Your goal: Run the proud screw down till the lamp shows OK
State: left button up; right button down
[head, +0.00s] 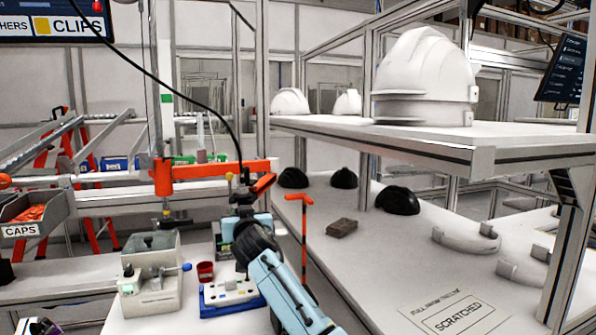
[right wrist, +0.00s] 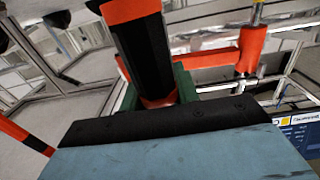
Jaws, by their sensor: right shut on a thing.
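My right gripper (head: 246,200) is shut on a black and orange power driver (head: 262,184). A black cord runs from above down to it. In the right wrist view the driver (right wrist: 145,50) stands between the green fingers of this gripper (right wrist: 158,92). Below it on the bench is a white fixture with a blue base (head: 231,292); my right arm partly covers it. A grey box unit (head: 151,282) with a blue knob stands to its left. I cannot make out the proud screw, the driver's bit or the lamp's state. My left gripper is not recognisable in view.
A red cup (head: 205,271) stands between grey unit and fixture. An orange hooked rod (head: 304,228) rises right of my arm. Black shells (head: 397,200) and a brown block (head: 342,228) lie on the right bench. White helmets (head: 424,80) sit on the shelf (head: 452,142) above.

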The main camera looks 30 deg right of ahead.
aim_at(242, 195)
jog(key=shift+f, duration=0.55)
dwell(0.6)
jog(key=shift+r, duration=0.15)
dwell(0.4)
jog(key=shift+r+p, duration=2.25)
jog(key=shift+r, duration=0.75)
